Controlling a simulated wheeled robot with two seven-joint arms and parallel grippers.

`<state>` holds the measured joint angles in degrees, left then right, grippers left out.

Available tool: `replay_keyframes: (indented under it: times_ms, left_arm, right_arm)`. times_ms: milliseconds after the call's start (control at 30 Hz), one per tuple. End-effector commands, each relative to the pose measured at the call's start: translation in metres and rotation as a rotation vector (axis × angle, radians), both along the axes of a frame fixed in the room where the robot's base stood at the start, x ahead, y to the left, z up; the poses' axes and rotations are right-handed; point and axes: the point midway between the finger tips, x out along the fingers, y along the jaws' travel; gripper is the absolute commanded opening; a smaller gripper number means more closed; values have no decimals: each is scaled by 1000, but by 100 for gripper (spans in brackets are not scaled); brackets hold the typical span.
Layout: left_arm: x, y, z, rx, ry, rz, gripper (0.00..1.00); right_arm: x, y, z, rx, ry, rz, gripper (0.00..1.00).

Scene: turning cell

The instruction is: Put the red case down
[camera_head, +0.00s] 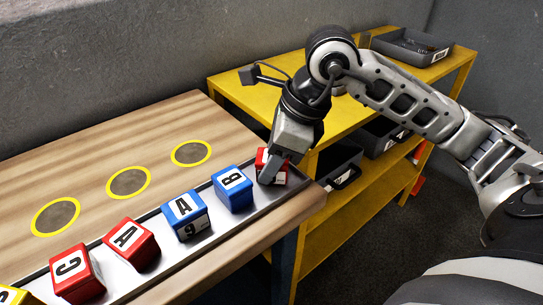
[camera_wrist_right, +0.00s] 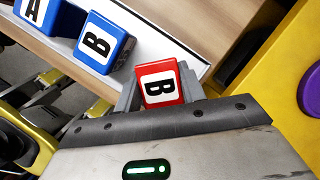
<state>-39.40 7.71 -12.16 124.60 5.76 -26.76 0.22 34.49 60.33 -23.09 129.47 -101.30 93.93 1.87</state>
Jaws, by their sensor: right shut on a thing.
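The red case (camera_head: 279,176) is a small cube at the right end of the metal tray (camera_head: 244,213). In the wrist view the red case (camera_wrist_right: 162,84) shows a white label with a black B. My right gripper (camera_head: 272,170) is shut on it, with a finger on either side. The case is at or just over the tray; I cannot tell whether it touches.
In the tray stand blue cubes B (camera_head: 232,188) and A (camera_head: 185,214), then red cubes A (camera_head: 131,244) and C (camera_head: 77,274). Several yellow-ringed grey discs (camera_head: 129,182) mark the wooden table. A yellow shelf unit (camera_head: 250,100) stands to the right.

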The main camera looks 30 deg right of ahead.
Motion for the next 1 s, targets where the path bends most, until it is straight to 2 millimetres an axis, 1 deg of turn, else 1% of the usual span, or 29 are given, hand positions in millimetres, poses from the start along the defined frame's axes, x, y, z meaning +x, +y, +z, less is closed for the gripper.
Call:
replay_keyframes:
  times_ms: [167, 200, 233, 267, 533, 633, 667, 767, 1000]
  left_arm:
    - [-3, 0, -7, -4, 6, 0, 36]
    - [-3, -1, -5, -6, 8, 0, 36]
    - [-4, -1, -5, -6, 9, 0, 36]
    - [-4, -1, -4, -6, 9, 0, 36]
    - [-3, -1, -1, -8, 3, 0, 36]
    - [-3, -1, 5, -5, 3, 1, 36]
    - [-3, 0, 3, -2, 4, 0, 36]
    - [-3, 0, 1, -1, 4, 1, 36]
    - [-1, 0, 1, 4, 5, 0, 36]
  right_arm:
    - [0, 0, -5, 0, -1, 0, 13]
    - [0, 0, -4, -1, -1, 0, 48]
    - [0, 0, -4, 0, 0, 0, 56]
    - [0, 0, -3, 0, 0, 0, 62]
    - [0, 0, -3, 0, 0, 0, 62]
    - [0, 0, 3, 0, 0, 0, 62]
    - [0, -1, 5, -1, -1, -1, 62]
    - [-4, -6, 19, -2, -6, -2, 62]
    - [-17, -22, 69, -1, -6, -2, 62]
